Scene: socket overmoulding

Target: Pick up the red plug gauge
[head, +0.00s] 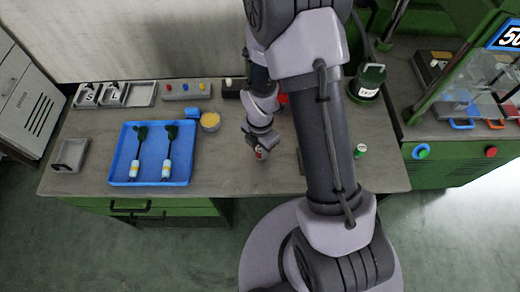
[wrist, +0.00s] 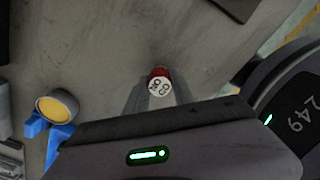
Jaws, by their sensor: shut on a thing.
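The red plug gauge (wrist: 160,82) is a small red cylinder with a white end face bearing dark lettering. In the wrist view it stands between the two fingers of my gripper (wrist: 158,96), which are shut on it. In the head view the red gauge (head: 261,154) shows at the tip of my gripper (head: 260,150), low over the front middle of the grey bench. Whether it touches the bench top is hard to tell. A green gauge (head: 360,150) with a white top stands on the bench to the right of my arm.
A blue tray (head: 122,180) with two dark-handled plug leads lies to the left. A green canister (head: 368,82) is at back right. Bench space left of my gripper is clear.

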